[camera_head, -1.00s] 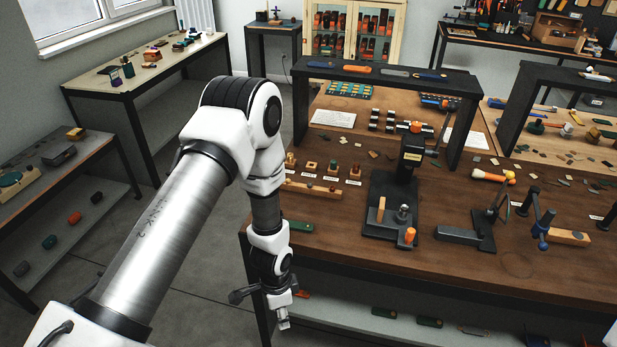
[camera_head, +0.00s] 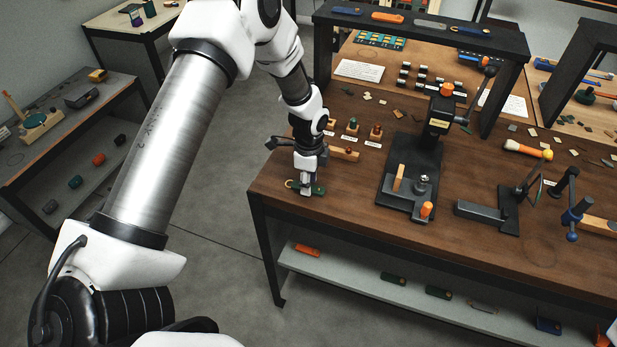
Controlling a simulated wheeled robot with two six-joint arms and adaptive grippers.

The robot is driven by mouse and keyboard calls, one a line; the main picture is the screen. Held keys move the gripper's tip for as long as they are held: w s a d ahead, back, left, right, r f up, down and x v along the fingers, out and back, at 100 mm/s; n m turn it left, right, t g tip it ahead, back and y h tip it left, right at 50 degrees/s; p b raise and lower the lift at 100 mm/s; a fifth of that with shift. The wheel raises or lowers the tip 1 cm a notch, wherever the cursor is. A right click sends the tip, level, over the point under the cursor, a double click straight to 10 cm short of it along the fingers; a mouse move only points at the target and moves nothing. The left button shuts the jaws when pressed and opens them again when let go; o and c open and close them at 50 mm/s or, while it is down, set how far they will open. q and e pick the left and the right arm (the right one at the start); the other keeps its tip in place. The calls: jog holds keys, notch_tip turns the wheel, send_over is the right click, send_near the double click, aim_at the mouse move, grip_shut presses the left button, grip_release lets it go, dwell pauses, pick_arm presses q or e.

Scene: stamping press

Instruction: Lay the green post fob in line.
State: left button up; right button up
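A green fob (camera_head: 319,189) lies on the brown bench top near its front left corner, with a small brass ring (camera_head: 290,184) showing to its left. My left gripper (camera_head: 306,188) points down over the fob and hides its middle. The fingers are too small to tell whether they are open or closed on it. On the lower shelf (camera_head: 350,276) an orange fob (camera_head: 307,250), a green fob (camera_head: 393,278), another green fob (camera_head: 438,292), a grey piece (camera_head: 485,307) and a blue piece (camera_head: 548,325) lie spaced in a row. My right gripper is out of view.
A black press (camera_head: 412,165) stands right of my gripper. Small stamps (camera_head: 353,126) and a wooden block (camera_head: 344,154) sit just behind it. A black raised rack (camera_head: 440,35) carries blue, orange and grey pieces. The bench front between gripper and press is clear.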

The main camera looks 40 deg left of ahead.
pick_arm(q)
jog(key=shift+f, duration=0.4)
jog(key=c, duration=0.7)
jog(key=shift+s+a, duration=0.15)
jog(key=shift+c, duration=0.2)
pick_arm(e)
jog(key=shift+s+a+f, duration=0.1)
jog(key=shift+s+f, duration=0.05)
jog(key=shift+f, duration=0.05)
pick_arm(q)
jog(key=shift+r, duration=0.15)
jog(key=shift+r+p, duration=0.55)
jog(key=shift+p, duration=0.2)
jog(key=shift+r+p, duration=0.95)
jog(key=shift+r, duration=0.3)
jog(key=shift+r+p, duration=0.5)
jog(key=shift+r, duration=0.15)
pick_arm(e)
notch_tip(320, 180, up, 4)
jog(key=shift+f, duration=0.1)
